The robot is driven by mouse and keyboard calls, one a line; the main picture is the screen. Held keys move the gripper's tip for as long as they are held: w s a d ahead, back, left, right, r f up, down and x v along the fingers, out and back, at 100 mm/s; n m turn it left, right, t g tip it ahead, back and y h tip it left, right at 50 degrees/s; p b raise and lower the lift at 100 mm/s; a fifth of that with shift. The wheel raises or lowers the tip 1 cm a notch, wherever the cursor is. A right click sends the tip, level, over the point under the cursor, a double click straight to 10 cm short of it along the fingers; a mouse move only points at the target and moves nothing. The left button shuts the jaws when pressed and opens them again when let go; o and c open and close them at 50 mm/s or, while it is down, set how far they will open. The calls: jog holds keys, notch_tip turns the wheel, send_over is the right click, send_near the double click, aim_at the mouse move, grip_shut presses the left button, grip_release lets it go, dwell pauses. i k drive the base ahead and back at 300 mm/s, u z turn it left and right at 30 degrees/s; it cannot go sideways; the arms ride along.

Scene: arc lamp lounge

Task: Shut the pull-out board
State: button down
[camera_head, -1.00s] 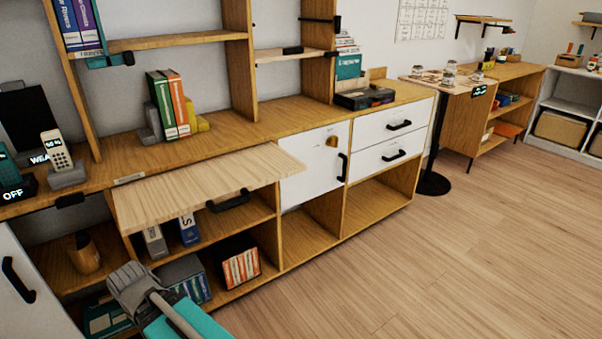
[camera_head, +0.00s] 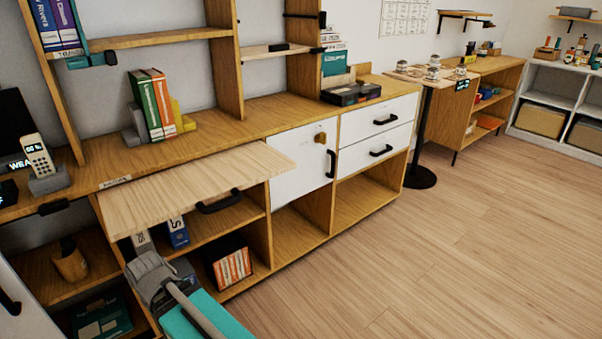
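The pull-out board (camera_head: 190,184) is a pale wood panel sticking out from under the counter of the long wooden cabinet. A black handle (camera_head: 219,202) shows beneath its front edge. My gripper (camera_head: 148,268) is at the lower left, below and in front of the board's near left corner, apart from it as far as I can see. Its fingers are seen from behind and above, so I cannot tell whether they are open or shut.
The counter (camera_head: 240,127) holds books (camera_head: 155,103), a phone (camera_head: 40,157) and a dark case (camera_head: 350,94). Right of the board are a white door (camera_head: 304,162) and two white drawers (camera_head: 378,134). Open shelves lie below. The floor (camera_head: 430,260) at right is clear.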

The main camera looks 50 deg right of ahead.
aim_at(129, 208)
jog(key=z, duration=0.5)
jog(key=k, duration=1.2)
jog(key=u, duration=0.6)
jog(key=i, duration=1)
